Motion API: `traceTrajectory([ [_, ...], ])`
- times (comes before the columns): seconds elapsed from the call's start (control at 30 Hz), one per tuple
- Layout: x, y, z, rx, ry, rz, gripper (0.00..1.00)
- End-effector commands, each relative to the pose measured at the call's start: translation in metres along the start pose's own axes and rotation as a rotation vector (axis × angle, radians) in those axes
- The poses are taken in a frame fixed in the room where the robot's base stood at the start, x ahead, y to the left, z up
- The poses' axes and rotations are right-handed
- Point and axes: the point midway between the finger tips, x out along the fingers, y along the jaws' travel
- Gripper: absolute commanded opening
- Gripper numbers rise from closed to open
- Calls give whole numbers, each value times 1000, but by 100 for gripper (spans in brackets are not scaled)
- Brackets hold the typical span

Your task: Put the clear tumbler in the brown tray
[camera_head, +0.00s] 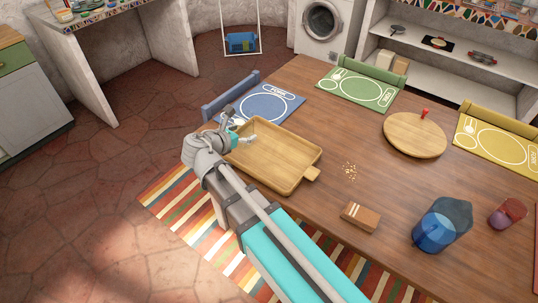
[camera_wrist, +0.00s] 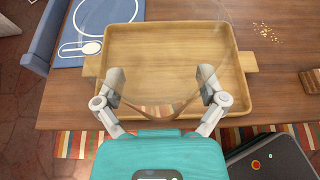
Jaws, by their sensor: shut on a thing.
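The brown tray (camera_head: 283,157) is a wooden tray with raised walls and handles, lying on the table near its left edge. In the wrist view the tray (camera_wrist: 247,62) fills the middle. The clear tumbler (camera_wrist: 163,92) is see-through and faint there, held between my fingertips and seen against the tray. My gripper (camera_wrist: 162,98) is shut on the tumbler. In the head view my gripper (camera_head: 241,135) is at the tray's left end; the tumbler is hard to make out there. The height of the tumbler above the tray cannot be told.
A blue placemat (camera_head: 268,103) lies behind the tray. A brown block (camera_head: 361,216), a blue cup (camera_head: 433,233), a red cup (camera_head: 507,214) and scattered crumbs (camera_head: 350,171) are to the right. A round board (camera_head: 415,136) lies farther back. The table between them is clear.

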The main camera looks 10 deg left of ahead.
Motion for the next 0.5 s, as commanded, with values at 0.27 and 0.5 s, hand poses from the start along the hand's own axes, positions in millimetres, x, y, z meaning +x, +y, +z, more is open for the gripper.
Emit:
traceTrajectory([
  [0.27,0,1,0,0,-1,1,30],
  [0.5,13,12,-3,0,0,3,30],
])
